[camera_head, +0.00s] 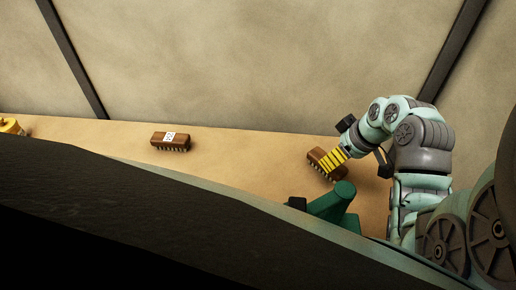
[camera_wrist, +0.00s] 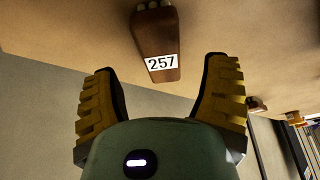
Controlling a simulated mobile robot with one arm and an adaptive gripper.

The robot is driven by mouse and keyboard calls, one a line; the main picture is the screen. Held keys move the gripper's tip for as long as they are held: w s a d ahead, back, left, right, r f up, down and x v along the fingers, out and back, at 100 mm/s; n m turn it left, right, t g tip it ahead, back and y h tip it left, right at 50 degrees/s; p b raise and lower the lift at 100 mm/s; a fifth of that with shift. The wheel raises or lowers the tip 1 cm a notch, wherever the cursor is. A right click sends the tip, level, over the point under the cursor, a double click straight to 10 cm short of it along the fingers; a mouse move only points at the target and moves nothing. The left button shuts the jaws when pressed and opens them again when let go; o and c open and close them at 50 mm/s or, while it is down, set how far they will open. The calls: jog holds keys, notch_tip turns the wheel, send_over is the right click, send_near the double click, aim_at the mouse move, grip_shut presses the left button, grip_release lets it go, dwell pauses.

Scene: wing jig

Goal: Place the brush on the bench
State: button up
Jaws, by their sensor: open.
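A brown brush (camera_head: 319,156) with pale bristle tufts lies on the tan bench (camera_head: 240,165), right of the middle in the head view. In the wrist view the same brush (camera_wrist: 157,32) shows a white label reading 257, just ahead of the fingertips. My gripper (camera_head: 335,160) has yellow ribbed fingers and is beside this brush, partly covering it in the head view. In the wrist view my gripper (camera_wrist: 160,66) is open, its fingers wide apart with nothing between them. I cannot tell whether a finger touches the brush.
A second brown brush (camera_head: 170,141) with a white label lies further left on the bench. A yellow object (camera_head: 11,126) stands at the far left. A green object (camera_head: 333,204) stands close below my gripper. A dark sloping surface (camera_head: 130,215) fills the foreground. The bench between the brushes is clear.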

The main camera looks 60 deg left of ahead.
jog(key=p+v, duration=0.2)
jog(key=v, duration=0.4)
jog(key=shift+d+r+p, duration=0.15)
jog(key=shift+r+p, duration=0.2)
